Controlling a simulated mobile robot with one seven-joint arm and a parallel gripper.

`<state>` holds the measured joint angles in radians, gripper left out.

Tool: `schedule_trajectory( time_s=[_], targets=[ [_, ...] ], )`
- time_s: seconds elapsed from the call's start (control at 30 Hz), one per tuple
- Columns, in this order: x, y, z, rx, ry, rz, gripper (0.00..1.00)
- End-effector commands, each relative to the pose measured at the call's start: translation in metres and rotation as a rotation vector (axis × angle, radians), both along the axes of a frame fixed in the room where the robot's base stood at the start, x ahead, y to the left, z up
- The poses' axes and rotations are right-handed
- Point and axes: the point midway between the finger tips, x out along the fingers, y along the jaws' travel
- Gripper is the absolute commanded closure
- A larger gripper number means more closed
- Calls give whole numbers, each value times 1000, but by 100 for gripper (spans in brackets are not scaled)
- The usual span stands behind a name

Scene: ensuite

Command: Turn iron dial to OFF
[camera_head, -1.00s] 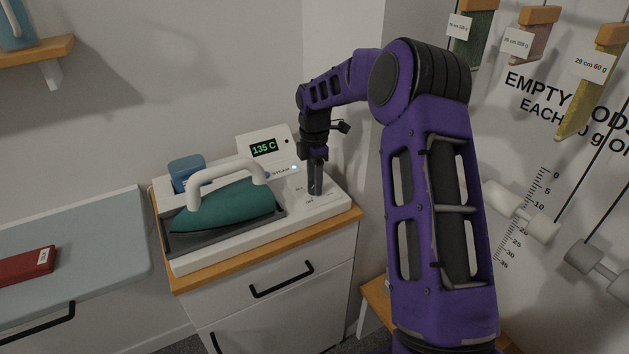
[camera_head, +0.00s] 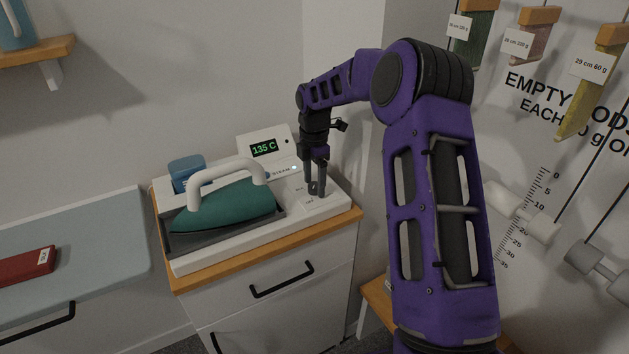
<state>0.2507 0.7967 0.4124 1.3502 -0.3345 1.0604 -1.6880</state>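The iron station (camera_head: 194,262) is a white base on a cabinet, with a teal iron (camera_head: 225,212) resting in its grey tray. Its display (camera_head: 264,149) reads 135 C in green, and a small light glows below it. My gripper (camera_head: 316,190) points down at the dial area on the station's right side. Its two dark fingers show a narrow gap, with something small and dark between the tips, perhaps the dial. The fingers mostly hide the dial, so its setting and whether they press on it cannot be told. Small printed labels (camera_head: 310,202) lie beside the fingertips.
A blue container (camera_head: 187,172) stands at the station's back left. The iron's white handle (camera_head: 228,175) rises left of my gripper. A wall corner is close on the right. An ironing-board-like grey surface (camera_head: 100,235) with a red box (camera_head: 25,264) lies at left.

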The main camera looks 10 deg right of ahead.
Motion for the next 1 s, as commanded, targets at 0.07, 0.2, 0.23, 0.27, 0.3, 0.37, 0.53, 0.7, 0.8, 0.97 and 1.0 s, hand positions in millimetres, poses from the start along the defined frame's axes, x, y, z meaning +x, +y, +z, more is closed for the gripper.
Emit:
schedule_trajectory(
  time_s=[0.07,0.2,0.23,0.27,0.3,0.37,0.53,0.7,0.8,0.97,1.0],
  targets=[
    [0,0,0,0,1,-1,26],
    [0,0,-1,-1,2,-1,26],
    [0,0,-1,-1,2,-1,26],
    [0,0,0,-1,2,-1,26],
    [0,0,1,0,1,-1,26],
    [0,0,5,0,1,-2,26],
    [0,-1,32,-1,-3,-2,26],
    [0,0,74,0,-2,-1,26],
    [0,0,99,0,-3,-2,26],
    [1,0,135,0,-3,0,26],
    [0,0,142,1,-2,0,26]
  ],
)
